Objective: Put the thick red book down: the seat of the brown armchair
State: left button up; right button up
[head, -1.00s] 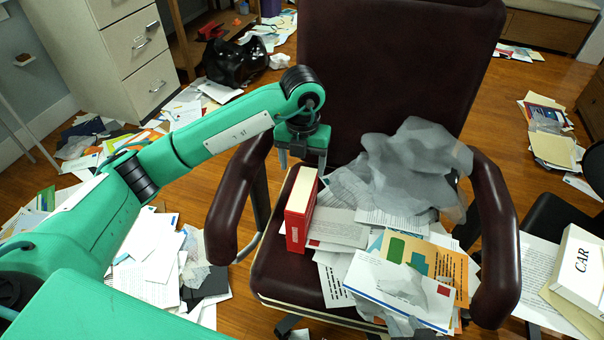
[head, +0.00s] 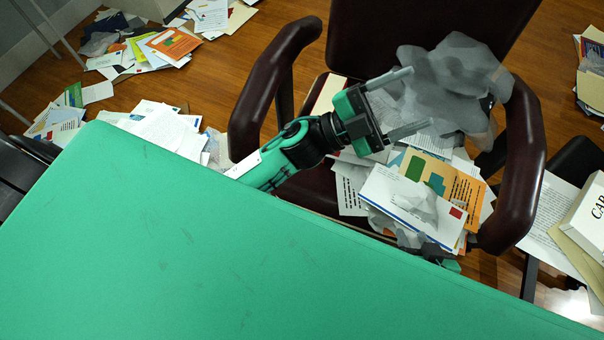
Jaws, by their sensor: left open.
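The brown armchair (head: 268,105) stands at the upper middle, its seat largely covered by papers. A cream strip at the seat's left rear looks like the page edge of the thick red book (head: 328,93); its red cover is hidden behind my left gripper. My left gripper (head: 419,99) is open and empty, its two fingers pointing right above the seat and papers. The book is not between its fingers. A small green and dark part at the seat's front edge appears to be my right gripper (head: 445,258); its jaws cannot be made out.
Crumpled grey sheets (head: 450,85) and envelopes (head: 410,200) lie on the seat. A white box marked CAR (head: 590,225) is at the right edge. Loose papers (head: 160,130) litter the wooden floor at left. My own green body covers the lower foreground.

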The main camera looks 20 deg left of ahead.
pick_arm(q)
jog(key=a+f+n+t+y, duration=0.4)
jog(key=a+f+n+y, duration=0.6)
jog(key=f+n+y, duration=0.5)
jog(key=s+a+f+n+g+y, duration=0.1)
jog(key=s+a+f+n+g, duration=0.1)
jog(key=s+f+g, duration=0.4)
jog(key=s+f+n, duration=0.1)
jog(key=s+f, duration=0.3)
jog(key=s, duration=0.1)
jog(key=shift+s+a+n+g+y, duration=0.3)
jog(key=shift+s+g+y, duration=0.1)
